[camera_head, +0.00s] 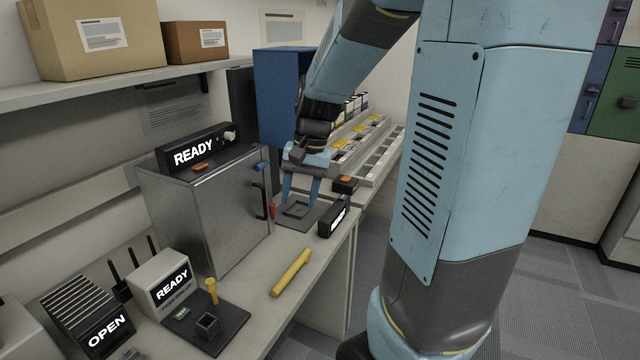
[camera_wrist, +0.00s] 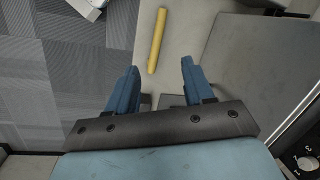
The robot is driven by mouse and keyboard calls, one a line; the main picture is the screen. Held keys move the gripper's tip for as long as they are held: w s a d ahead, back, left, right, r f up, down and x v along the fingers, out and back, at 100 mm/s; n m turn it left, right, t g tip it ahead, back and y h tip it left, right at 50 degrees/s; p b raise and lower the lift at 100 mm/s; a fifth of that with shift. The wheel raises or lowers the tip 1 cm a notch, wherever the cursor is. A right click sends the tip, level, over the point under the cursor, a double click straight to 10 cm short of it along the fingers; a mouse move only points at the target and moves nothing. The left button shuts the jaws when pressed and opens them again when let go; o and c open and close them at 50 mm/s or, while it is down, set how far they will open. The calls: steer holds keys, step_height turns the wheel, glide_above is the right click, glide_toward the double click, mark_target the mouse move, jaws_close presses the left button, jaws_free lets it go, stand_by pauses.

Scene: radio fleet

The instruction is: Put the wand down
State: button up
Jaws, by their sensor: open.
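A yellow wand (camera_head: 291,273) lies flat on the grey bench near its front edge, apart from my gripper. It also shows in the wrist view (camera_wrist: 157,40), beyond my fingertips. My gripper (camera_head: 300,201) is open and points down over a dark square pad (camera_head: 298,214) on the bench. In the wrist view my gripper (camera_wrist: 160,67) has nothing between its two blue fingers.
A steel cabinet (camera_head: 205,215) with a READY display stands left of my gripper. A small black display box (camera_head: 334,216) stands at the bench edge. A dark tray (camera_head: 232,333) holds a short upright yellow piece (camera_head: 211,290). A stepped rack (camera_head: 362,142) stands behind.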

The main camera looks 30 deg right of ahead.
steer(key=s+a+r+n+t+h, duration=0.1)
steer(key=s+r+n+t, duration=0.1)
steer(key=s+r, duration=0.3)
steer(key=s+a+r+n+t+h, duration=0.1)
steer(key=s+r+n+t, duration=0.2)
steer(key=s, duration=0.6)
steer(key=shift+s+a+r+n+h, duration=0.25)
steer(key=shift+r+n, duration=0.25)
steer(key=shift+r, duration=0.4)
